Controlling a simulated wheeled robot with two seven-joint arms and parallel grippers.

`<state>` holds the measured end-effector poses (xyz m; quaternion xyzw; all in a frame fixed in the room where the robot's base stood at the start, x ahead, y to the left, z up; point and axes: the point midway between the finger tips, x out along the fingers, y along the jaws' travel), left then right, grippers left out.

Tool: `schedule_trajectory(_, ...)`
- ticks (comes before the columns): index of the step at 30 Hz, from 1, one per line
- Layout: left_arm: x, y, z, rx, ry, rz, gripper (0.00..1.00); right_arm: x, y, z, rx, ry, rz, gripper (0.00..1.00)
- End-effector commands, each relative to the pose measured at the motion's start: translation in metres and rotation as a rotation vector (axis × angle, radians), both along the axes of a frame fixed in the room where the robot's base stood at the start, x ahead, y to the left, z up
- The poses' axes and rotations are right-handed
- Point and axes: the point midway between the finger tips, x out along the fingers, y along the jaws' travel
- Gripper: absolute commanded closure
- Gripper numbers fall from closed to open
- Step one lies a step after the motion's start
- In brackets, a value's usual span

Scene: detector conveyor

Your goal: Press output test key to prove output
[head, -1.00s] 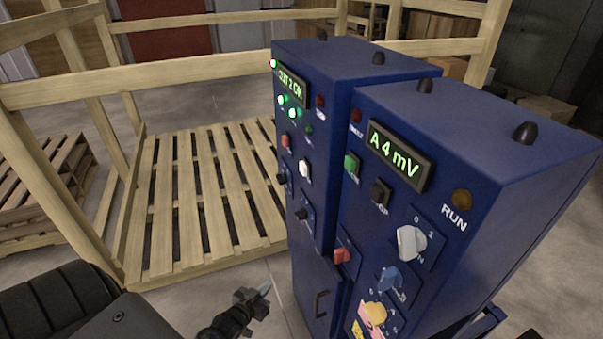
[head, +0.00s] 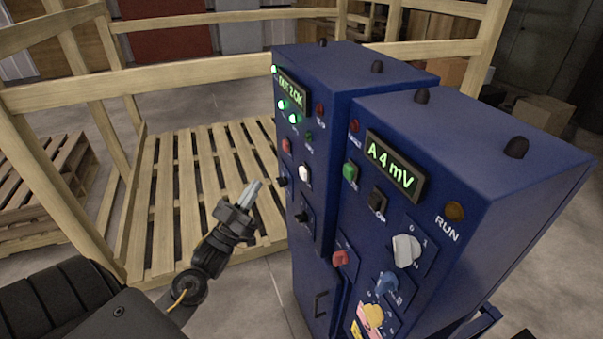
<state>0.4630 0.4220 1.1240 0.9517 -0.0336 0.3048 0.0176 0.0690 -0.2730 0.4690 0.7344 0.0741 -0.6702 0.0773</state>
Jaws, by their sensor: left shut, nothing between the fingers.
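Two blue cabinets stand side by side. The far cabinet (head: 345,60) has a green-lit display (head: 292,92) that seems to read "OUT 2 OK", with green lamps (head: 288,112) lit below it. Under them are a red button (head: 286,145), a white button (head: 305,173) and two black knobs, one of them (head: 302,216) lower down. The small labels are too blurred to tell which is the output test key. My left gripper (head: 256,188) is shut and empty, pointing up, just left of the far cabinet's panel and apart from it. My right gripper is out of view.
A wooden pallet floor (head: 180,200) and rails (head: 180,86) lie behind my left arm.

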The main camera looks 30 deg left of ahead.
Motion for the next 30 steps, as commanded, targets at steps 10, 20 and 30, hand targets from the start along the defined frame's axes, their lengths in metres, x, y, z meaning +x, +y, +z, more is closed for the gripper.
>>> schedule_trajectory(10,0.0,0.0,0.001,0.0,-0.003,-0.001,1.0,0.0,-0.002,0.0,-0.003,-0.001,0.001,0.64)
schedule_trajectory(20,0.021,-0.015,0.0,-0.002,-0.004,-0.001,1.0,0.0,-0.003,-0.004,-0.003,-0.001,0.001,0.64)
schedule_trajectory(30,0.057,-0.039,0.0,-0.002,-0.003,0.0,1.0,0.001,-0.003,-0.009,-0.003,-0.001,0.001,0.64)
